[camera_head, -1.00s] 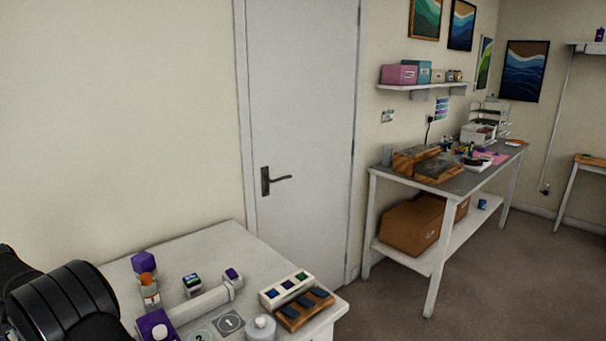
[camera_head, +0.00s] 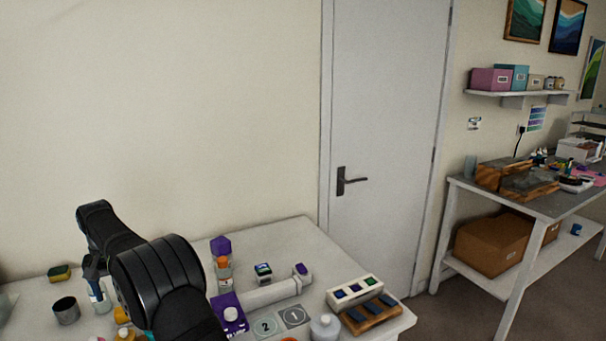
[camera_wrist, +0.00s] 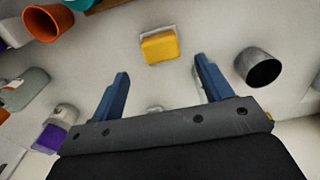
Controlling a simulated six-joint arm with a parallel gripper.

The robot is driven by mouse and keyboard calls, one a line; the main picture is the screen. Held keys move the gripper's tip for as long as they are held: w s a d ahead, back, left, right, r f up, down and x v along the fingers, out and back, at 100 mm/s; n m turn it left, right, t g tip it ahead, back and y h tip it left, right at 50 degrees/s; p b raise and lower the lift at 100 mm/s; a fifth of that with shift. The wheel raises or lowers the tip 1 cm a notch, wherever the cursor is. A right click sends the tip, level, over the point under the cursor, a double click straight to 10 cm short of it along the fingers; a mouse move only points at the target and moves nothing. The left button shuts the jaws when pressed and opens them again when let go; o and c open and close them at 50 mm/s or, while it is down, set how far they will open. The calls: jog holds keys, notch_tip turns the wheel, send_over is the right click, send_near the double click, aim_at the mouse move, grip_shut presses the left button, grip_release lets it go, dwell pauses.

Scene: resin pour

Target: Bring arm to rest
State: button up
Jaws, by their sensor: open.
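My gripper (camera_wrist: 162,88) shows in the wrist view with its two blue fingers spread wide and nothing between them. It points at the white table, with a yellow sponge (camera_wrist: 159,46) ahead of it, apart from the fingers. A dark metal cup (camera_wrist: 258,67) stands to the right of the right finger. In the head view my arm rises at the lower left over the table (camera_head: 310,232), and one blue finger (camera_head: 93,266) shows near a small bottle (camera_head: 100,297).
An orange cup (camera_wrist: 46,22) lies at the wrist view's upper left.

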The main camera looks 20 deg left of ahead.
notch_tip(320, 180, down, 7)
jog(key=shift+f, duration=0.15)
jog(key=shift+r, duration=0.35)
notch_tip(320, 180, up, 4)
jog(key=shift+f, duration=0.2)
jog(key=w+d+r, duration=0.6)
jog(key=d+r, duration=0.1)
jog(key=d, duration=0.3)
jog(key=w+d, duration=0.4)
jog(key=d, duration=0.8)
jog(key=w+d, duration=0.5)
jog(key=d, duration=0.6)
jog(key=s+d+m, duration=0.1)
jog(key=s+d, duration=0.1)
jog(key=d, duration=1.5)
jog(key=shift+s+a+f, duration=0.1)
jog(key=shift+a+f, duration=0.7)
jog(key=shift+a, duration=0.25)
jog(key=shift+a+f, duration=0.75)
jog(key=shift+a, duration=0.3)
